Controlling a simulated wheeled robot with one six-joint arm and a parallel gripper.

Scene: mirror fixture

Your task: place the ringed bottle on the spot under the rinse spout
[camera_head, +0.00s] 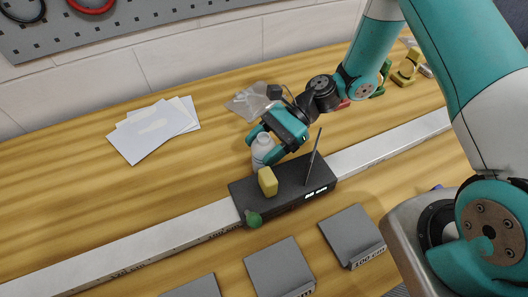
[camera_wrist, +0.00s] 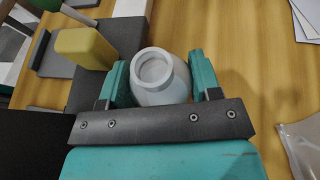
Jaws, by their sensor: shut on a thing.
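A pale grey-white bottle (camera_head: 262,152) is behind the dark carriage, between the fingers of my gripper (camera_head: 264,140). In the wrist view the bottle (camera_wrist: 163,82) shows its round mouth toward the camera, with one teal finger on each side. My gripper (camera_wrist: 160,76) is shut on it. The bottle's lower part is hidden, so I cannot tell whether it touches the table. No ring mark is clear on it. I cannot make out a rinse spout or a marked spot in either view.
The dark carriage (camera_head: 290,192) sits on a long pale rail (camera_head: 160,240), bearing a yellow block (camera_head: 267,181), a green knob (camera_head: 253,219) and a thin upright plate (camera_head: 314,158). Grey pads (camera_head: 352,232) lie in front. Papers (camera_head: 152,128) and a clear bag (camera_head: 250,101) lie behind.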

